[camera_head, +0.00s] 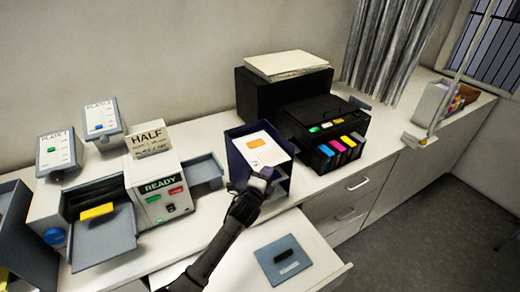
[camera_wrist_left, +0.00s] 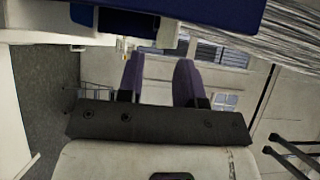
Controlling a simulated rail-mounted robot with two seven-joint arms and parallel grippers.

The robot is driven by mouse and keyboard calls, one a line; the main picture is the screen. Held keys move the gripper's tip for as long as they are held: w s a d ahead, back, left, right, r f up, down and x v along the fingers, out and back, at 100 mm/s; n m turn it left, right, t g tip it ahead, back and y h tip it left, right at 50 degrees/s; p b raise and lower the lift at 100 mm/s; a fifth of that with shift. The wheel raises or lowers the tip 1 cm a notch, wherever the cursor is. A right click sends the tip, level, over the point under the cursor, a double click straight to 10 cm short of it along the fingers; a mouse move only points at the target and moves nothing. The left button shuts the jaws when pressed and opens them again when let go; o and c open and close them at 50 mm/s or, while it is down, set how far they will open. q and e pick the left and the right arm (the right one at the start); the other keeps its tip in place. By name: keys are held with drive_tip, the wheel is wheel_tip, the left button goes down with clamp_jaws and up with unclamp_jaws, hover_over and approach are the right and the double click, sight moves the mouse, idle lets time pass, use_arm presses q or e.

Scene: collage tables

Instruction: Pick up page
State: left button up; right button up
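A white page (camera_head: 260,150) with an orange block printed on it lies in a dark blue tray (camera_head: 236,166), left of the printer. My left gripper (camera_head: 264,175) is at the tray's front edge, just below the page in the picture. In the left wrist view, the two purple fingers of my left gripper (camera_wrist_left: 160,76) stand apart with nothing between them. A blue surface (camera_wrist_left: 200,8), probably the tray, crosses the top of that view. The page cannot be made out there. My right gripper is not in view.
A black printer (camera_head: 322,125) with colored cartridges stands right of the tray. A blue-grey pad (camera_head: 284,262) with a dark handle lies in front. The counter right of the printer (camera_head: 400,135) is mostly clear.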

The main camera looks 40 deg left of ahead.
use_arm(q)
drive_tip(key=x, duration=0.4)
drive_tip(key=shift+r+p, duration=0.1)
drive_tip(key=shift+p, duration=0.25)
clamp_jaws()
